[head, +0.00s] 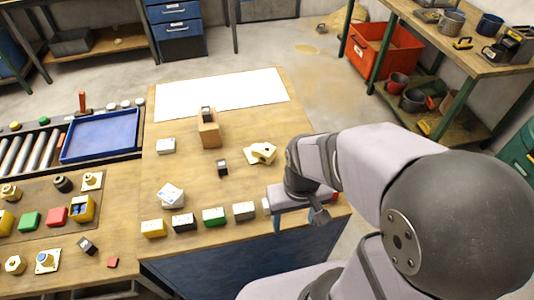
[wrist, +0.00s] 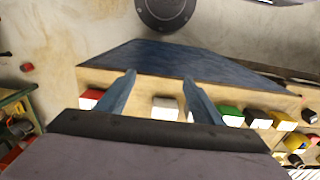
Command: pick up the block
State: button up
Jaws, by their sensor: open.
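Several blocks stand in a row along the front edge of the wooden table: yellow (head: 153,229), dark (head: 183,224), green (head: 214,217) and grey-white (head: 244,211). In the wrist view the pale block (wrist: 165,107) appears between the fingers, but I cannot tell the height gap. In the head view my gripper (head: 280,205) is at the table's front right, right of the grey-white block.
A white sheet (head: 220,95) lies at the back. A blue tray (head: 100,135) is left. Bare tabletop separates these.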

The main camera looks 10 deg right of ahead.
notch_tip(320, 180, up, 5)
jog(key=m+t+y+b, duration=0.3)
jog(key=m+t+y, duration=0.7)
jog(key=m, duration=1.7)
send_over(273, 153)
jog(key=s+d, duration=0.3)
jog(key=d, duration=0.1)
notch_tip(273, 153, down, 2)
jog(key=f, duration=0.6)
jog(key=shift+w+a+f, duration=0.1)
jog(key=shift+a+f, duration=0.15)
jog(key=shift+f, duration=0.4)
jog(key=shift+g+h, duration=0.3)
jog(key=shift+a+p+x, duration=0.25)
jog(key=shift+p+x, duration=1.2)
jog(key=shift+x, duration=1.4)
jog(key=shift+w+a+f, duration=0.25)
jog(key=shift+w+a, duration=0.15)
jog(key=shift+a, duration=0.05)
